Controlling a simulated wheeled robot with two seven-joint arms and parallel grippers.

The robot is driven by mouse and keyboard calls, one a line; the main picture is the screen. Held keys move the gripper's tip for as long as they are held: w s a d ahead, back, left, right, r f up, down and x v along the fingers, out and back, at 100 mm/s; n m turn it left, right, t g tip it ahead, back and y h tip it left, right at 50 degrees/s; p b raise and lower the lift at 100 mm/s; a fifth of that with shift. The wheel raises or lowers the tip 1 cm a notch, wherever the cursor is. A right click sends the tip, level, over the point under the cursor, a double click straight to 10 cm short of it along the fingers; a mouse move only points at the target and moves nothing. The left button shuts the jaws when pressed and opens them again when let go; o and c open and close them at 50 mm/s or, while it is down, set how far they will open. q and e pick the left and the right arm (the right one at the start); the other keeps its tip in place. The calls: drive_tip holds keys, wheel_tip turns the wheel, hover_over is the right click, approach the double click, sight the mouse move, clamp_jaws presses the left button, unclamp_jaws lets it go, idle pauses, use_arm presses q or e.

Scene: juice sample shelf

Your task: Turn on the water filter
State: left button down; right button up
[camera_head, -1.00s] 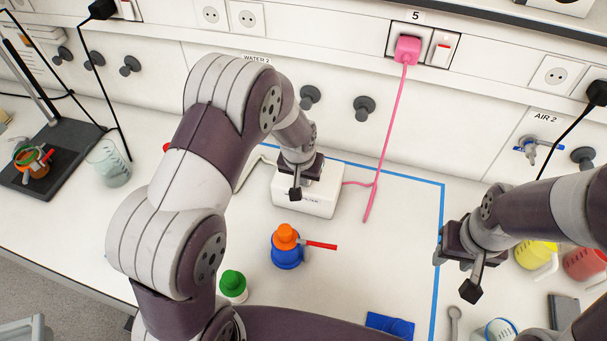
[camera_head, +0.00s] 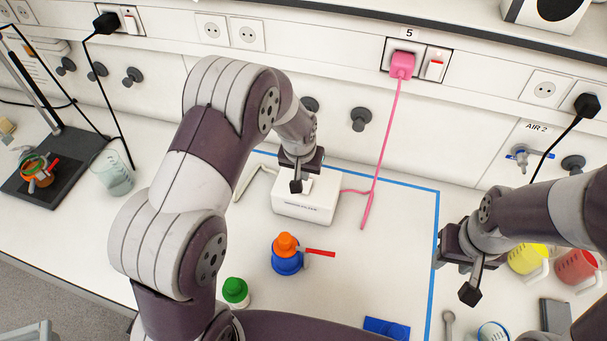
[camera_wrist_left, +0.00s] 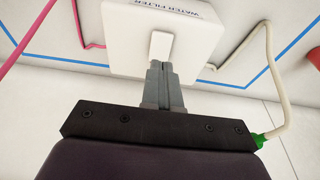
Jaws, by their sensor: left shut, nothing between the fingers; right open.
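The water filter (camera_head: 308,208) is a white box on the bench, labelled WATER FILTER, with a pink cable at its right side. In the left wrist view the filter (camera_wrist_left: 120,30) has a pale raised switch (camera_wrist_left: 161,46) on its face. My left gripper (camera_head: 296,185) is shut and empty, over the filter. In the left wrist view its fingertips (camera_wrist_left: 160,68) lie right at the lower end of the switch; I cannot tell whether they touch it. My right gripper (camera_head: 460,275) is open and empty, right of the blue tape line, away from the filter.
The pink plug (camera_head: 402,65) sits in socket 5, beside a red-marked wall switch (camera_head: 435,69). A blue flask with orange cap (camera_head: 286,259) and a green-capped bottle (camera_head: 235,292) stand in front of the filter. Yellow (camera_head: 526,258) and red (camera_head: 575,267) beakers stand at right.

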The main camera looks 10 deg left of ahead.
use_arm(q)
drive_tip(key=s+r+b, duration=0.4)
drive_tip(key=s+r, duration=0.1)
drive_tip(key=r, duration=0.4)
drive_tip(key=shift+s, duration=0.15)
use_arm(e)
drive_tip(key=f, duration=0.3)
drive_tip(key=shift+s, duration=0.25)
drive_tip(key=shift+w, duration=0.1)
use_arm(q)
drive_tip(key=s+a+f+b, duration=0.2)
drive_tip(key=s+f, duration=0.1)
drive_tip(key=s, duration=0.4)
drive_tip(key=s+a+f+g+b, duration=0.1)
drive_tip(key=s+a+f+b, duration=0.1)
drive_tip(key=s, duration=0.6)
wheel_tip(320, 180, down, 2)
drive_tip(key=shift+f+b, duration=0.15)
drive_tip(key=shift+b, duration=0.35)
use_arm(e)
wheel_tip(320, 180, down, 5)
use_arm(q)
drive_tip(key=shift+s, duration=0.1)
